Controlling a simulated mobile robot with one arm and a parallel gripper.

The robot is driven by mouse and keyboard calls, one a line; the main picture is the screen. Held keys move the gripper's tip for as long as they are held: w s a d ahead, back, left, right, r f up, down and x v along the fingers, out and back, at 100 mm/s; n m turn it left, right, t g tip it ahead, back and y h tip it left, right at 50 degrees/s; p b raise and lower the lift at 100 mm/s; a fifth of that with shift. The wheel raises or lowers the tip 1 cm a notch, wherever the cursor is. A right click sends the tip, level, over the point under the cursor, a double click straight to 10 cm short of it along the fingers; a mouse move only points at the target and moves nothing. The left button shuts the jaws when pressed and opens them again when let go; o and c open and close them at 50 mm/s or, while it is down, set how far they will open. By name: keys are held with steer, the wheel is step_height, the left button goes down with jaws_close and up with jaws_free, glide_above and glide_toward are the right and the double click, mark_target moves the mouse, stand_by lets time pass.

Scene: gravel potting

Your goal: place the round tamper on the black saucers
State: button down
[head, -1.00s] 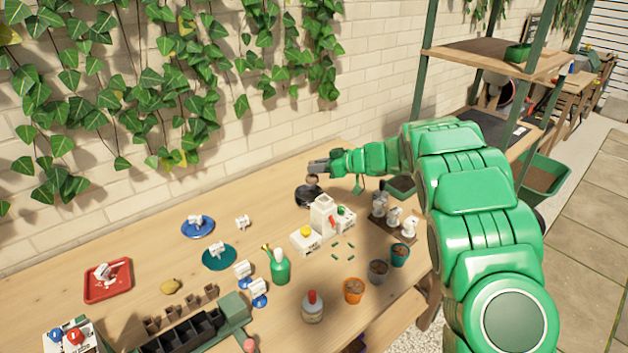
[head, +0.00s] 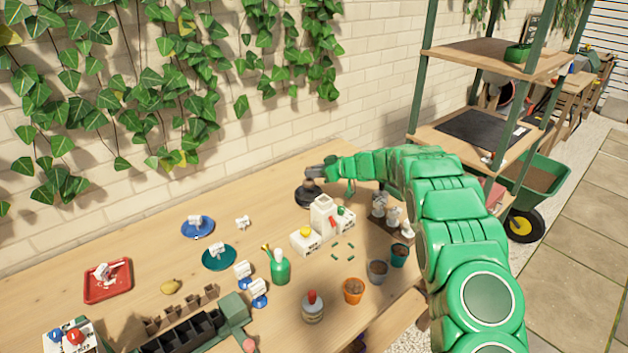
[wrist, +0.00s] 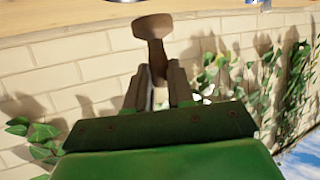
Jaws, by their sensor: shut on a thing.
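The round tamper (wrist: 152,27) is brown, with a wide round end and a narrower handle. In the wrist view my gripper (wrist: 160,80) is shut on its handle, and the round end points away from my fingers. In the head view my gripper (head: 318,172) is at the back of the table near the wall, with the brown tamper (head: 308,184) just below it. The black saucers (head: 306,198) lie on the table directly under the tamper in this view. I cannot tell whether the tamper touches them. The saucers are not clearly visible in the wrist view.
A white block-like holder (head: 322,215) with a red part stands just in front of the saucers. A small wooden stand with grey-white figures (head: 392,215) is to the right. A green bottle (head: 279,268) and small pots (head: 353,290) stand nearer.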

mark_target(311, 180)
steer(key=shift+w+a+f, duration=0.1)
steer(key=shift+w+f, duration=0.15)
steer(key=shift+w, duration=0.05)
steer(key=shift+f, duration=1.55)
steer(key=shift+f, duration=0.15)
steer(key=c, duration=1)
jaws_free()
steer(key=shift+r, duration=0.25)
steer(key=v, duration=1.2)
